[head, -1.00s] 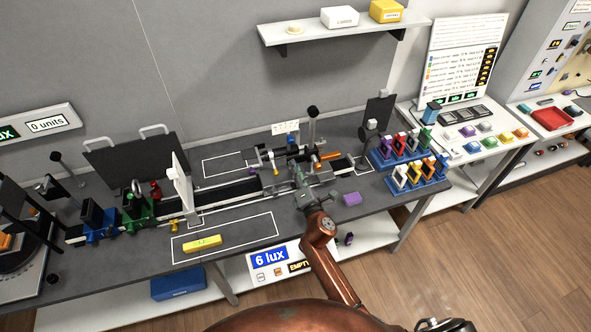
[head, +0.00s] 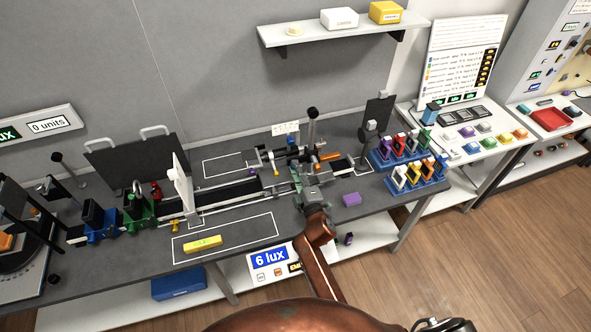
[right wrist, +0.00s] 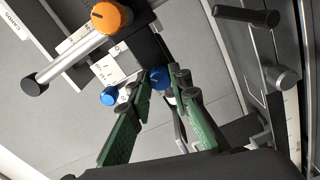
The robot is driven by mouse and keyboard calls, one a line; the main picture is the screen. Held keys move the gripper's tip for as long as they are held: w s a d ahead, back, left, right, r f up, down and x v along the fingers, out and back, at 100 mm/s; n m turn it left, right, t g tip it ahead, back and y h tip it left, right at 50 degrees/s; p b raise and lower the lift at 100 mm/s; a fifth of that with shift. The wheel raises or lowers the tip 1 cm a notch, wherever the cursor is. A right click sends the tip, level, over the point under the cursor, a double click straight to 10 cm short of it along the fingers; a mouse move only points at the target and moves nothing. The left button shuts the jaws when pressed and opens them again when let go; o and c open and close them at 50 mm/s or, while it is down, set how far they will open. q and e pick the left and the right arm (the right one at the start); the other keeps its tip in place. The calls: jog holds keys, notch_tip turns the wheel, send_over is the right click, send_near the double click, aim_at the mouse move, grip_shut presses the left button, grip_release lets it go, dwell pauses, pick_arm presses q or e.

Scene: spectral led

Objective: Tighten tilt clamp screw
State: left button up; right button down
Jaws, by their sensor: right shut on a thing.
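My right gripper (right wrist: 161,80) has green-padded fingers closed on a small round blue knob (right wrist: 158,77), seen between the fingertips in the right wrist view. A second blue knob (right wrist: 109,95) sits just left of the fingers, and an orange knob (right wrist: 111,17) is on a silver rod above. In the head view my right gripper (head: 296,177) reaches the optical rail's right part from the front. The knob it holds is too small and covered to make out there. My left gripper is not in view.
The rail (head: 228,193) runs along the dark bench, with a white screen (head: 181,190) and a green holder (head: 138,208) to the left. Blue racks of colored frames (head: 421,184) stand farther right. A yellow level (head: 202,243) lies in front.

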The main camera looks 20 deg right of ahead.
jog(key=shift+f, duration=0.1)
dwell(0.3)
jog(key=c, duration=1.8)
grip_release()
jog(key=shift+o, duration=0.2)
jog(key=shift+s, duration=0.1)
jog(key=s, duration=1.2)
jog(key=shift+d, duration=0.2)
